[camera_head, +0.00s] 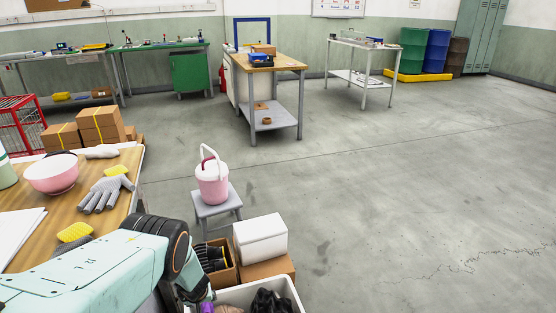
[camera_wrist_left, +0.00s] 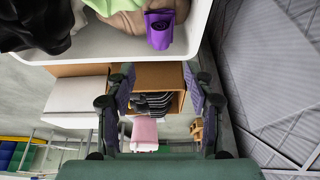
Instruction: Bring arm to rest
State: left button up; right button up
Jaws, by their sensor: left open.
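My left arm reaches in from the lower left of the head view, in front of the wooden table (camera_head: 128,178), with its dark wrist joint bent down beside a cardboard box (camera_head: 222,275). Its fingers cannot be made out clearly there. In the left wrist view my left gripper (camera_wrist_left: 160,100) is open, its two fingers wide apart with nothing held between them. The cardboard box (camera_wrist_left: 160,73) with black items shows beyond the gap between the fingers. I cannot tell whether the fingers touch it. My right gripper is in neither view.
A white bin (camera_head: 232,294) with dark and purple items (camera_wrist_left: 158,30) stands close to the gripper. A white box (camera_head: 260,238) and a pink bucket (camera_head: 212,182) on a grey stool (camera_head: 218,208) stand nearby. The floor at right is clear.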

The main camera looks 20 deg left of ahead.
pick_arm(q)
jog(key=s+d+f+m+g+y, duration=0.1)
jog(key=s+d, duration=0.2)
jog(key=s, duration=0.6)
jog(key=s+d+g, duration=0.2)
jog(key=s+d, duration=0.1)
jog(key=s, duration=0.6)
jog(key=s+d+r+m+h, duration=0.2)
jog(key=s+d+r+m, duration=0.1)
jog(key=s+d+r, duration=0.4)
jog(key=s+d+r+m+h, duration=0.2)
jog(key=s+d+r+m, duration=0.1)
jog(key=s+d+r, duration=0.4)
jog(key=d+r, duration=0.3)
jog(key=r, duration=0.1)
jog(key=shift+r+m+g, duration=0.3)
jog(key=shift+r+g, duration=0.1)
